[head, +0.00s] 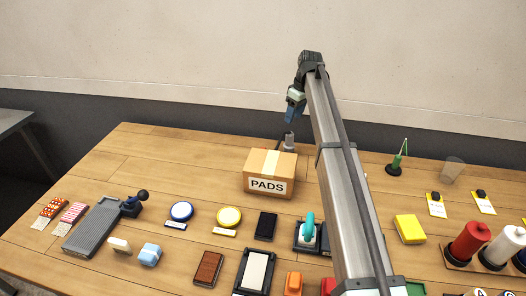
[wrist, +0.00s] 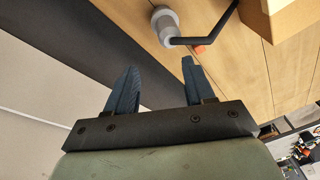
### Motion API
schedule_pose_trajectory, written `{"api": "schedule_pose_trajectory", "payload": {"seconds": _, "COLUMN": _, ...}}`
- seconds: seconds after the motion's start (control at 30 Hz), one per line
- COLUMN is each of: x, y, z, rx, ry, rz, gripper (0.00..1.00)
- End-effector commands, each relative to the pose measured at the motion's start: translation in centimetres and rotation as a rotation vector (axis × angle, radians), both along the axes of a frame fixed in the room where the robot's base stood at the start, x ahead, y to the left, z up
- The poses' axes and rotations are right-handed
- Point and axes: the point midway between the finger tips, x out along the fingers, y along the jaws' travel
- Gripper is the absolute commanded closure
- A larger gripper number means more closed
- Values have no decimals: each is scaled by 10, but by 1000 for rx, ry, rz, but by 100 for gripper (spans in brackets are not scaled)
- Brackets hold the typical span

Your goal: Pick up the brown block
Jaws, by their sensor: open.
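The brown block (head: 208,268) lies flat on the wooden table near the front edge in the head view, dark reddish brown and rectangular. It does not show in the wrist view. My gripper (head: 291,112) is high over the back of the table, behind the cardboard box and well away from the block. In the wrist view its two blue-grey fingers (wrist: 155,82) are apart with nothing between them.
A box marked PADS (head: 268,175) stands at mid-table. A black-framed white pad (head: 254,272) is right of the block, a light blue block (head: 149,254) left. A grey ridged board (head: 93,227) lies further left. A grey post (wrist: 165,25) with a black arm stands below my fingers.

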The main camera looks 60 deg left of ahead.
Motion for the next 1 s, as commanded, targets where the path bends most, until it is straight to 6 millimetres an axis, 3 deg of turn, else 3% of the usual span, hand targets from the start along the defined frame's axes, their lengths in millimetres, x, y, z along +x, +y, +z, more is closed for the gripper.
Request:
{"api": "schedule_pose_trajectory", "payload": {"seconds": 0.03, "x": -28, "y": 15, "z": -1, "rx": -19, "ry": -3, "rz": 37, "gripper": 47}}
{"api": "schedule_pose_trajectory", "payload": {"seconds": 0.1, "x": -58, "y": 30, "z": -2, "rx": -43, "ry": -14, "rz": 91, "gripper": 47}}
{"api": "schedule_pose_trajectory", "payload": {"seconds": 0.27, "x": -104, "y": 54, "z": 1, "rx": -86, "ry": -80, "rz": 271, "gripper": 47}}
{"api": "schedule_pose_trajectory", "payload": {"seconds": 0.43, "x": -112, "y": 61, "z": 5, "rx": -107, "ry": -134, "rz": 399, "gripper": 47}}
{"api": "schedule_pose_trajectory", "payload": {"seconds": 0.63, "x": -112, "y": 61, "z": -4, "rx": -113, "ry": -145, "rz": 425, "gripper": 47}}
{"api": "schedule_pose_trajectory", "payload": {"seconds": 1.0, "x": -112, "y": 60, "z": -61, "rx": -111, "ry": -143, "rz": 422, "gripper": 47}}
